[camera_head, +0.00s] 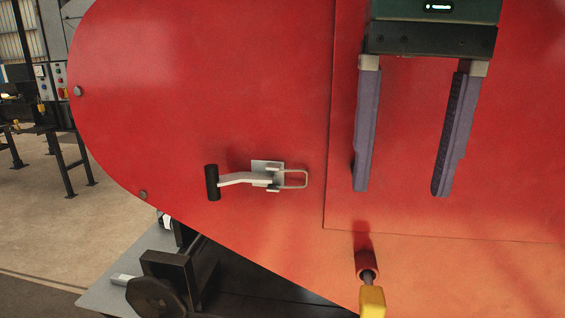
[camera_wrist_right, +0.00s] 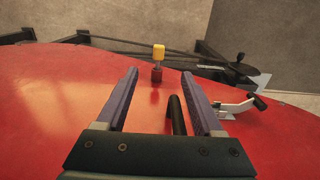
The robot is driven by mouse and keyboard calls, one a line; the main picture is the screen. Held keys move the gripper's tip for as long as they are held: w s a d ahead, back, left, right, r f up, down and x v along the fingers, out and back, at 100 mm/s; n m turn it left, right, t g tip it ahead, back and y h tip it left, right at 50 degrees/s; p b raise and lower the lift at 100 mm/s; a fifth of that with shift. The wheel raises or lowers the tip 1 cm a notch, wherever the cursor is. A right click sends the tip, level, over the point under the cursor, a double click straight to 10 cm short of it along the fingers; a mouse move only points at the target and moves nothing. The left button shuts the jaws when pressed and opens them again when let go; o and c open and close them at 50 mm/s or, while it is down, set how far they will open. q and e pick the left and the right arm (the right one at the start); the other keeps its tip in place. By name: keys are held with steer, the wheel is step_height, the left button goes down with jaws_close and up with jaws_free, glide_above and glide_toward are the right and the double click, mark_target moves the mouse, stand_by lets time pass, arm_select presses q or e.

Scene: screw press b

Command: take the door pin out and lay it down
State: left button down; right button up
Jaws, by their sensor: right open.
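The door pin (camera_head: 372,300) has a yellow grip and a dark shank, which sits in a red socket (camera_head: 367,262) on the lower part of the red panel. In the right wrist view the pin (camera_wrist_right: 159,50) stands beyond my fingertips, above the same socket (camera_wrist_right: 156,76). My right gripper (camera_head: 400,190) is open, with nothing held between its two purple-grey fingers. In the head view its fingertips hang above the pin and apart from it. In the right wrist view the pin lines up with the gap between the fingers (camera_wrist_right: 160,73). My left gripper is not in view.
A metal toggle latch (camera_head: 265,175) with a black grip is fixed left of the door seam. A black bar (camera_wrist_right: 176,115) shows between my fingers in the right wrist view. A grey plate (camera_head: 120,280) and black machine parts lie below the panel.

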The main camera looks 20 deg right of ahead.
mark_target(375, 306)
step_height(375, 306, down, 15)
steer(key=shift+f, duration=0.2)
stand_by(0.3)
steer(key=shift+c, duration=0.4)
jaws_close()
stand_by(0.6)
